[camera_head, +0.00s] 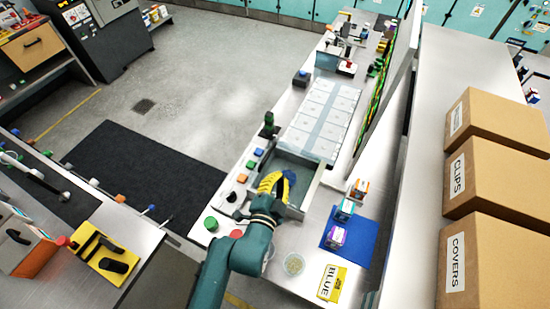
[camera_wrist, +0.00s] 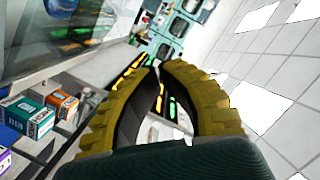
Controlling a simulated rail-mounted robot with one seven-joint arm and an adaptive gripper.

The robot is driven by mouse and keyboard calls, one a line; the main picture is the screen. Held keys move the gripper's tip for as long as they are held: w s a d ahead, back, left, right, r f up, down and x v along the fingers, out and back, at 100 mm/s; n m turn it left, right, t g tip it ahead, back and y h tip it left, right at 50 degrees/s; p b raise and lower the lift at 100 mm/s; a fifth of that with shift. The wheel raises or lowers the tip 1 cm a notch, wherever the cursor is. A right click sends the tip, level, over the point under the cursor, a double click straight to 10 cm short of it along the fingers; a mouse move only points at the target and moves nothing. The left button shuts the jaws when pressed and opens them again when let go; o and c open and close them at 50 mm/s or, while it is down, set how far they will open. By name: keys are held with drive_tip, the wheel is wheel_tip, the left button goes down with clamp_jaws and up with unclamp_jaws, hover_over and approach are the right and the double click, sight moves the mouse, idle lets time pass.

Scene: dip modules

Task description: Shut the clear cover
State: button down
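My gripper (camera_head: 275,182) has yellow fingers and is over the near end of the long bench, at a grey open-topped box (camera_head: 297,168). In the wrist view the fingertips (camera_wrist: 158,68) come together with nothing visible between them. A pale, see-through panel (camera_head: 313,186) stands tilted along the right side of the box; it looks like the clear cover, raised. A see-through grey surface (camera_wrist: 75,48) fills the upper left of the wrist view and may be the same cover. I cannot tell whether my gripper touches it. The gripper hides part of the box.
A blue mat (camera_head: 350,238) with small cartons (camera_head: 344,211) lies to the right of the box. White panels (camera_head: 325,115) lie beyond it. Coloured buttons (camera_head: 211,223) line the left bench edge. Brown boxes (camera_head: 490,190) stand on the right shelf. A yellow BLUE card (camera_head: 332,283) lies near.

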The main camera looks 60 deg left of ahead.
drive_tip(key=a, duration=0.1)
drive_tip(key=b, duration=0.2)
hover_over(275, 166)
drive_tip(key=f, duration=0.4)
drive_tip(key=shift+w+d+f, duration=0.25)
drive_tip(key=shift+d, duration=0.05)
drive_tip(key=shift+s+a+r+b, duration=0.1)
drive_tip(key=shift+s+a+b, duration=0.1)
drive_tip(key=shift+a+b, duration=0.15)
